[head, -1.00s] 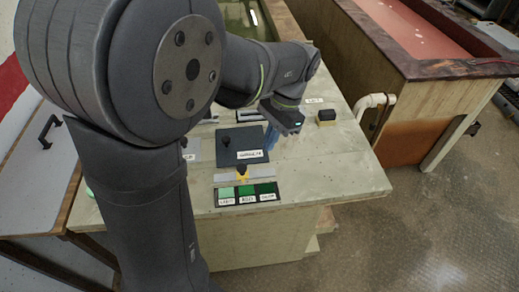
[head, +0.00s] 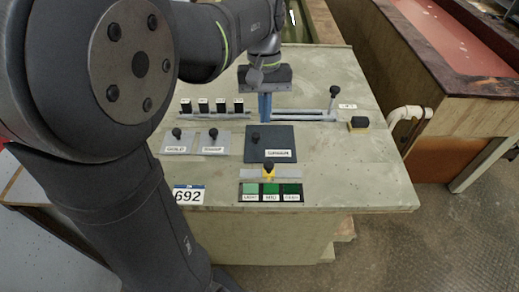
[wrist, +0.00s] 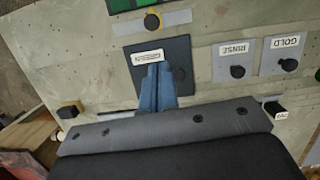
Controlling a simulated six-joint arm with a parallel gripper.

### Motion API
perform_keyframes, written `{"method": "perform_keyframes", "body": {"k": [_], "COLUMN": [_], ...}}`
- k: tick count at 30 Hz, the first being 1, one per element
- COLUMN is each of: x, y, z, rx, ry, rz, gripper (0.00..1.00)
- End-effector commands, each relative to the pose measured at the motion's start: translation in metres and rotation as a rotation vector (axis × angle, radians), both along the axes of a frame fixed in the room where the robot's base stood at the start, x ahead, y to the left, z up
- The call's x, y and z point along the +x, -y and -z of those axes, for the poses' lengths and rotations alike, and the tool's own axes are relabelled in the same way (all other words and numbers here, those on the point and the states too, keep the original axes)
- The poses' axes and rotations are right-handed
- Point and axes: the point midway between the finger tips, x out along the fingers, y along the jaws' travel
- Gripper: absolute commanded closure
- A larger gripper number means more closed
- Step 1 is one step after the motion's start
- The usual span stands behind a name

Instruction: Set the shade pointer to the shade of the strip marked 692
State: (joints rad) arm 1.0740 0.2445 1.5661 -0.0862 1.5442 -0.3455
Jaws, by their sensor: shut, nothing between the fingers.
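The shade pointer (head: 268,171), yellow with a dark knob, sits on a pale rail (head: 288,174), about above the middle of three green swatches. They run from light (head: 250,188) through mid (head: 270,188) to dark (head: 291,188), left to right. The pointer also shows at the top of the wrist view (wrist: 152,21). A white tag marked 692 (head: 188,195) shows at the table's front left, beside my arm; no strip colour can be made out there. My gripper (head: 265,116) is shut and empty, fingers down, behind the dark plate; the fingers also show in the wrist view (wrist: 158,70).
A dark plate with a black knob (head: 270,143) lies behind the pointer. Two grey knobbed plates (head: 194,142) lie to its left. Several black-and-white pieces (head: 212,106), an upright lever (head: 333,98) and a black-and-yellow block (head: 358,123) stand farther back. The table's right front is clear.

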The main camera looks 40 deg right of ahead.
Motion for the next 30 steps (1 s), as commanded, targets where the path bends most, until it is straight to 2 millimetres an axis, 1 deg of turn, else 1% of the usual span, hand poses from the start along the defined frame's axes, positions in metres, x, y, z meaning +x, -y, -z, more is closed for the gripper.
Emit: {"method": "perform_keyframes", "body": {"k": [1,3,6,9,12,17,20,23,30], "x": [0.011,0.022,0.035,0.043,0.048,0.049,0.046,0.040,0.025], "y": [-0.012,-0.025,-0.041,-0.053,-0.061,-0.064,-0.063,-0.061,-0.056], "z": [-0.001,-0.001,-0.001,-0.002,-0.002,0.002,0.012,0.029,0.079], "rx": [-0.005,-0.004,0.002,0.011,0.018,0.025,0.028,0.031,0.030], "ry": [-0.006,-0.018,-0.040,-0.061,-0.076,-0.087,-0.088,-0.088,-0.087], "rz": [-0.154,-0.363,-0.628,-0.831,-0.961,-1.033,-1.033,-1.030,-1.028], "gripper": [1.00,1.00,1.00,1.00,1.00,1.00,1.00,1.00,1.00]}}
